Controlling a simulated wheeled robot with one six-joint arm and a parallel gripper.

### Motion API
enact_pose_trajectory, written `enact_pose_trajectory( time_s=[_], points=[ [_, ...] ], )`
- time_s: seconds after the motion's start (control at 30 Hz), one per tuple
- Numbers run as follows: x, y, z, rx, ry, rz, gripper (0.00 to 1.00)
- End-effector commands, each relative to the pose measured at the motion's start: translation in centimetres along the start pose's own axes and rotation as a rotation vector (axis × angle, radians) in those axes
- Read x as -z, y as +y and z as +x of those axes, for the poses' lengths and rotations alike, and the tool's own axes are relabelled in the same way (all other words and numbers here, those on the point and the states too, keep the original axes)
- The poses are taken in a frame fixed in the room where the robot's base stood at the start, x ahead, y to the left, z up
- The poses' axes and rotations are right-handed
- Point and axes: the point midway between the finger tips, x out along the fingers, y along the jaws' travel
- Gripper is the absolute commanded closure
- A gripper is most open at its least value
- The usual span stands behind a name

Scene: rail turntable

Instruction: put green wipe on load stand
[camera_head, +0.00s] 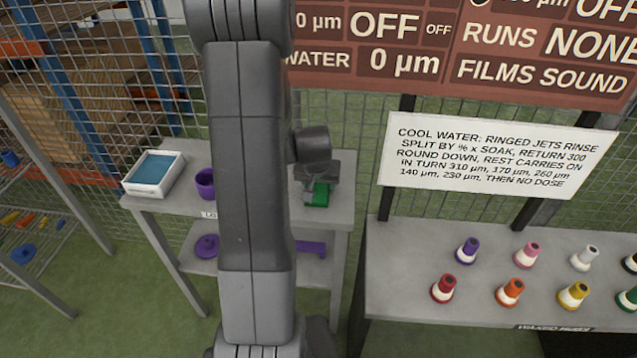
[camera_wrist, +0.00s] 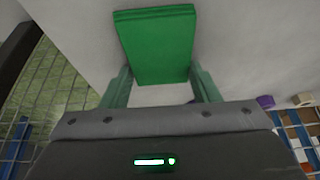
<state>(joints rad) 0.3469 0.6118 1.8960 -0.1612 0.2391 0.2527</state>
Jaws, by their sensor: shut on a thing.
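The green wipe (camera_head: 318,198) is a flat green block over the right part of a grey stand's top (camera_head: 337,217). The stand's label is partly hidden by my arm; only its first letters show, so I take it as the load stand. My gripper (camera_head: 319,185) is shut on the wipe, which also shows between the two fingers in the wrist view (camera_wrist: 156,47). A pale grey surface (camera_wrist: 235,45) lies behind the wipe there. I cannot tell whether the wipe touches the top.
A white tray with a blue pad (camera_head: 154,174) and a purple cup (camera_head: 205,183) stand left on the top. Purple items (camera_head: 207,246) lie on the lower shelf. A bench (camera_head: 400,270) with several coloured bottles is at right. Wire mesh fence stands behind.

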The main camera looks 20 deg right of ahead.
Motion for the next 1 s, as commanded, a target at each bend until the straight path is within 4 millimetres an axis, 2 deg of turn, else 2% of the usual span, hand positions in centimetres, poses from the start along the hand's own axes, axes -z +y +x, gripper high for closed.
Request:
enact_pose_trajectory(
  time_s=[0.1, 0.13, 0.23, 0.73, 0.87, 1.0],
  points=[
    [-0.2, 0.0, 0.5, 0.0, 0.0, 0.0, 0.63],
    [-0.2, 0.0, 0.5, 0.0, 0.0, 0.0, 0.43],
    [-0.2, 0.0, 0.4, 0.0, -0.002, 0.0, 0.23],
    [-0.4, 0.2, 0.3, -0.002, -0.008, 0.003, 0.23],
    [-0.1, 0.2, -0.6, -0.002, -0.006, 0.003, 0.23],
    [0.0, 0.1, -2.7, -0.001, -0.001, 0.003, 0.23]
  ],
)
